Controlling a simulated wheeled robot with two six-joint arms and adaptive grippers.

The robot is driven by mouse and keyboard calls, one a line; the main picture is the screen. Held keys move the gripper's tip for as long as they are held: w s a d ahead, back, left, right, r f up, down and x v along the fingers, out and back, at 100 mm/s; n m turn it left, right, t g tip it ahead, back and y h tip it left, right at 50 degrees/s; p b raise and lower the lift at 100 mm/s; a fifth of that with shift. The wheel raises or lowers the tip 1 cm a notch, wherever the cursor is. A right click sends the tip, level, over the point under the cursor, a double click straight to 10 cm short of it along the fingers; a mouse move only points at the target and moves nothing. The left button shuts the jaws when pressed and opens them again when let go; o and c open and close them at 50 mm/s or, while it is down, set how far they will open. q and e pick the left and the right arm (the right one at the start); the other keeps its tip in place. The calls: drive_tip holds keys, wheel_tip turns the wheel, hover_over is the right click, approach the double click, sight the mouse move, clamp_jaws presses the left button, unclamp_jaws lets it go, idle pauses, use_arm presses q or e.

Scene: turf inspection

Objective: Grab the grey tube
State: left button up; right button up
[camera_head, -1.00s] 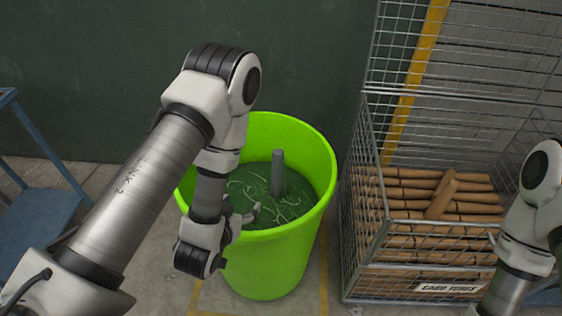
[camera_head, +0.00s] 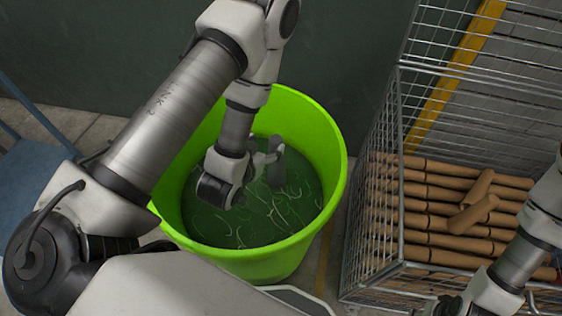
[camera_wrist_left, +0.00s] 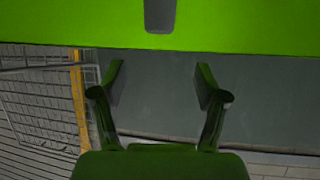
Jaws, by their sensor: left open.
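The grey tube (camera_head: 277,146) stands upright inside a bright green tub (camera_head: 318,125), partly hidden behind my left gripper in the head view. My left gripper (camera_head: 266,167) is inside the tub, beside the tube. In the left wrist view the left gripper (camera_wrist_left: 160,72) is open with nothing between its fingers. There the end of the grey tube (camera_wrist_left: 160,17) shows at the top, in line with the gap but apart from the fingertips. My right arm is at the lower right; its gripper is mostly cut off, so its state is unclear.
The tub floor is dark green with pale curled strands (camera_head: 275,212). A wire cage (camera_head: 372,210) with stacked brown tubes (camera_head: 420,207) stands to the right. A blue frame (camera_head: 35,165) is at the left. A dark wall (camera_head: 345,60) is close behind.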

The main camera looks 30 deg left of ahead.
sight(273, 148)
use_arm(q)
wheel_tip(273, 148, down, 4)
drive_tip(key=b, duration=0.3)
drive_tip(key=shift+f, duration=0.25)
drive_tip(key=shift+b+x, duration=0.9)
drive_tip(key=shift+b, duration=0.1)
drive_tip(key=shift+w+f+b, duration=0.2)
drive_tip(key=shift+w+b, duration=0.05)
drive_tip(key=shift+b, duration=0.2)
drive_tip(key=x, duration=0.5)
drive_tip(key=shift+w+f, duration=0.1)
drive_tip(key=shift+w, duration=0.1)
clamp_jaws()
use_arm(e)
wheel_tip(273, 148, down, 7)
drive_tip(key=shift+r, duration=0.15)
